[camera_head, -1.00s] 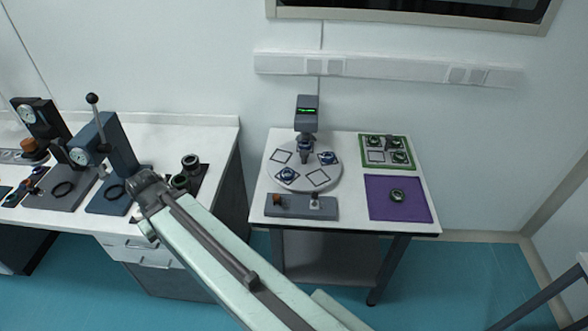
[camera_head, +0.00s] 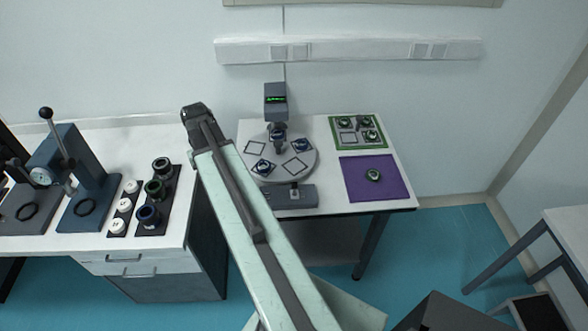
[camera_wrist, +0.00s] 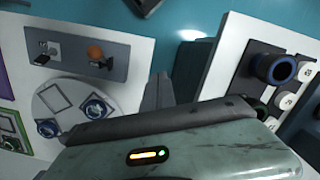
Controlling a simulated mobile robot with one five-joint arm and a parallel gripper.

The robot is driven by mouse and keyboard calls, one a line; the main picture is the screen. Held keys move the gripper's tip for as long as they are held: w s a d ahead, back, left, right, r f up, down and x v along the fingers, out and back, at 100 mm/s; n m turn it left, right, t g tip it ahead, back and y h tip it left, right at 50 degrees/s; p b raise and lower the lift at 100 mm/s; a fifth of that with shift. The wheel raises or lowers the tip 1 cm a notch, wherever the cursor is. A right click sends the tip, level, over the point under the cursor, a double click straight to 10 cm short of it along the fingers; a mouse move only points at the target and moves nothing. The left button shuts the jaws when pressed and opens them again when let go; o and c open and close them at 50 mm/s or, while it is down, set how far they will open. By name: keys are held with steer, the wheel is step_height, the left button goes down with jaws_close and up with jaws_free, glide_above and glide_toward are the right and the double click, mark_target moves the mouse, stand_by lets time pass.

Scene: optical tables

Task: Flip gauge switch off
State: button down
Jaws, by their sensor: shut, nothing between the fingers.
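The gauge (camera_head: 275,101) stands at the back of the right-hand table with its green display lit. A dark grey switch box (camera_head: 302,200) lies at that table's front edge, its left end partly behind my arm. The wrist view shows the switch box (camera_wrist: 118,42) with a small metal toggle switch (camera_wrist: 45,52) and an orange knob (camera_wrist: 95,53). I cannot tell the toggle's position surely. My gripper (camera_head: 193,112) is shut and empty, left of the gauge and over the gap between the tables. In the wrist view its fingers (camera_wrist: 157,90) are apart from the box.
The left table bears a lever press (camera_head: 70,165) and a dark rack (camera_head: 165,205) of lenses.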

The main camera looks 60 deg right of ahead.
steer(key=s+d+r+m+p, duration=0.1)
steer(key=s+d+m, duration=0.1)
steer(key=s+d, duration=0.35)
steer(key=s+d+r+m, duration=0.1)
steer(key=s+d, duration=0.2)
steer(key=d, duration=0.6)
steer(key=m+y, duration=0.1)
steer(key=m, duration=0.1)
glide_toward(294, 185)
steer(key=w+d+r, duration=0.2)
steer(key=d, duration=0.1)
steer(key=shift+p, duration=0.35)
steer(key=f+b, duration=0.3)
steer(key=a+f+b, duration=0.1)
steer(key=f+b, duration=0.2)
steer(key=s+f+b, duration=0.1)
steer(key=f+b, duration=0.3)
steer(key=shift+a, duration=0.3)
steer(key=shift+r, duration=0.15)
